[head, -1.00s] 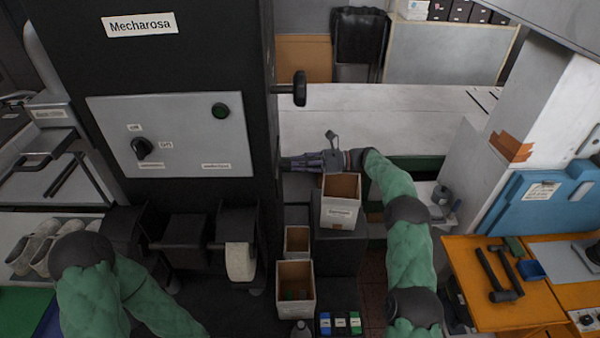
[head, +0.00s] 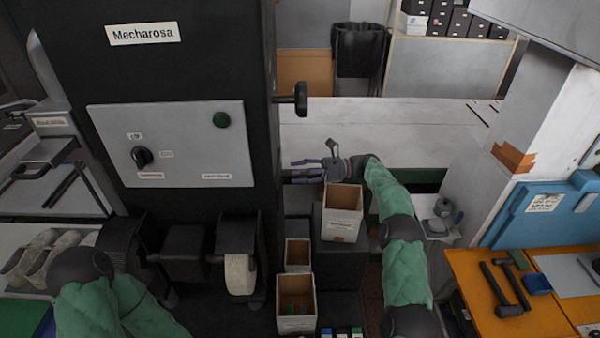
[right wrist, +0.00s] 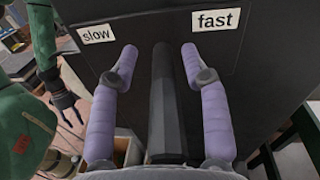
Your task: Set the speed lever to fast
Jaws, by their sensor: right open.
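The speed lever (right wrist: 167,100) is a dark upright bar on the machine's dark side face in the right wrist view. A "slow" label (right wrist: 97,35) is at its upper left and a "fast" label (right wrist: 215,20) at its upper right. The lever stands between the two purple fingers of my right gripper (right wrist: 158,62), with gaps on both sides. In the head view my right gripper (head: 298,171) is open beside the machine (head: 200,65); the lever is hidden there. My left gripper (right wrist: 67,105) shows small and dark in the right wrist view, its jaw state unclear.
A dark knob on a rod (head: 301,98) sticks out from the machine above my right gripper. An open box (head: 342,225) stands just below my right gripper. An orange bench (head: 485,300) with hammers is at the right. A white table (head: 400,130) lies behind.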

